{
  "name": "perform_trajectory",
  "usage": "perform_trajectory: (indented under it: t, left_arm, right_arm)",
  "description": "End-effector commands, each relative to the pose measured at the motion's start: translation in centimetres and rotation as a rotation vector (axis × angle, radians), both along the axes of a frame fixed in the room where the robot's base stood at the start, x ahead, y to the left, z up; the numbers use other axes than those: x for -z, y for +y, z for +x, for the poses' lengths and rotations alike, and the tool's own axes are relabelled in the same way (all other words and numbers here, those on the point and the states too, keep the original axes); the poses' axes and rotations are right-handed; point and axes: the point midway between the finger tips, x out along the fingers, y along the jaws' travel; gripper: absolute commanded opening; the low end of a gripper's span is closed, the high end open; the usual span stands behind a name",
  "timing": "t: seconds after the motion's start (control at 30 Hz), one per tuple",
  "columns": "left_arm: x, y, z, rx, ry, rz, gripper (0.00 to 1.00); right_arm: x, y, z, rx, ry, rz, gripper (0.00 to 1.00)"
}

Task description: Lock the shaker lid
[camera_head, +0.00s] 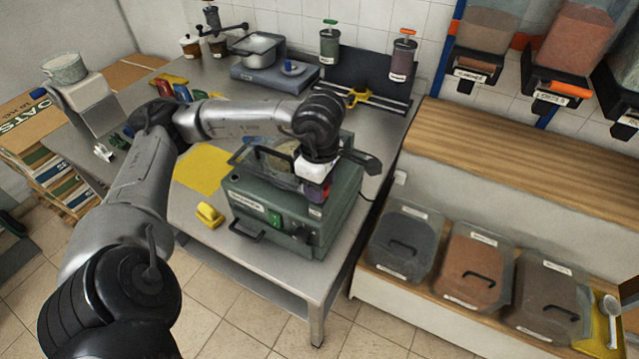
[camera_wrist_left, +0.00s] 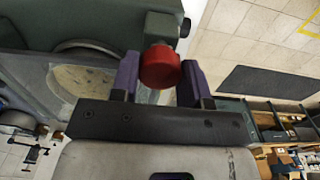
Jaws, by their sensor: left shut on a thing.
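The shaker (camera_head: 280,205) is a green box-shaped machine at the table's front right corner. Its clear lid (camera_head: 245,155) has a dark handle and lies over the top, partly hidden by my left arm. My left gripper (camera_head: 318,190) is at the shaker's front upper edge, pointing down. In the left wrist view, its purple fingers are shut on a red knob (camera_wrist_left: 159,67) beside the green body (camera_wrist_left: 100,25). The clear panel and a round pan with tan, flecked contents (camera_wrist_left: 80,83) show left of the fingers. Whether the knob is turned to locked cannot be told. My right gripper is out of view.
A yellow block (camera_head: 210,214) and yellow sheet (camera_head: 201,168) lie left of the shaker. A pot (camera_head: 259,47) stands on a grey-blue unit behind. Covered bins (camera_head: 403,240) stand on a low shelf to the right. The table's front left is mostly clear.

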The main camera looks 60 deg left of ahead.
Motion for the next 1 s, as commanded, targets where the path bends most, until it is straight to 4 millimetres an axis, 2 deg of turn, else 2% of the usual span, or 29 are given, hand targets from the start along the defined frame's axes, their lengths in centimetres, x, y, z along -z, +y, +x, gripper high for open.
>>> perform_trajectory:
  t: [0.2,0.23,0.5,0.77,0.87,1.0]
  left_arm:
    - [-0.1,-0.1,0.0,0.003,-0.002,-0.001,0.18]
    - [-0.1,-0.1,0.0,0.003,-0.002,-0.001,0.43]
    - [0.0,0.0,0.0,0.001,-0.001,-0.001,0.67]
    - [-0.2,0.0,0.0,0.000,-0.001,0.000,0.67]
    - [-0.9,0.0,0.1,-0.001,-0.002,-0.001,0.67]
    - [-3.1,-0.1,0.1,0.001,-0.006,-0.003,0.67]
  right_arm:
    - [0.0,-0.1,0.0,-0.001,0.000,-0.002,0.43]
    - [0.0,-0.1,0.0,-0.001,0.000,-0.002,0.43]
    - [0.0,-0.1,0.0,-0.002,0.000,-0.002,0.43]
    - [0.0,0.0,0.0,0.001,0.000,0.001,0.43]
    - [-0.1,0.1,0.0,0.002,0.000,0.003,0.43]
    - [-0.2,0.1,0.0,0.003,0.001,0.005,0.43]
